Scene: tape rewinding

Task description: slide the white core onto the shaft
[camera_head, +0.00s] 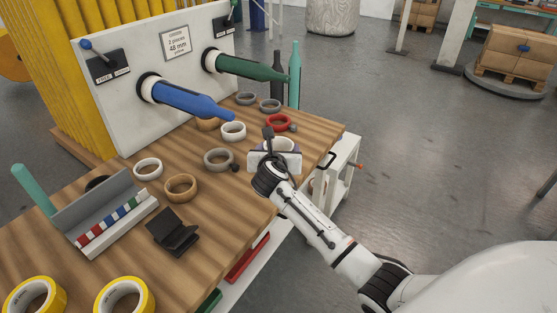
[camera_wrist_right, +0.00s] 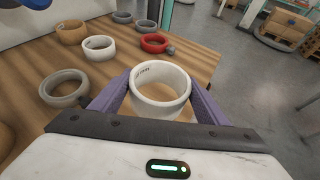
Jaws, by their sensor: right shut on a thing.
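A white core (camera_wrist_right: 160,112) is between the purple fingers of my right gripper (camera_head: 276,150), which is shut on it. In the right wrist view its ring opening faces up toward the camera. In the head view the core (camera_head: 282,142) shows above the gripper near the table's right edge, partly hidden by the wrist. Two shafts stick out of the white panel: a blue shaft (camera_head: 192,101) in front and a green shaft (camera_head: 249,67) behind. The core is apart from both, to the right of the blue tip. My left gripper is not in view.
Other cores lie on the wooden table (camera_head: 225,200): white (camera_head: 233,131), white (camera_head: 147,168), grey (camera_head: 218,159), brown (camera_head: 181,187) and red (camera_head: 278,122). Yellow tape rolls (camera_head: 124,297) and a black stand (camera_head: 174,232) are at front left.

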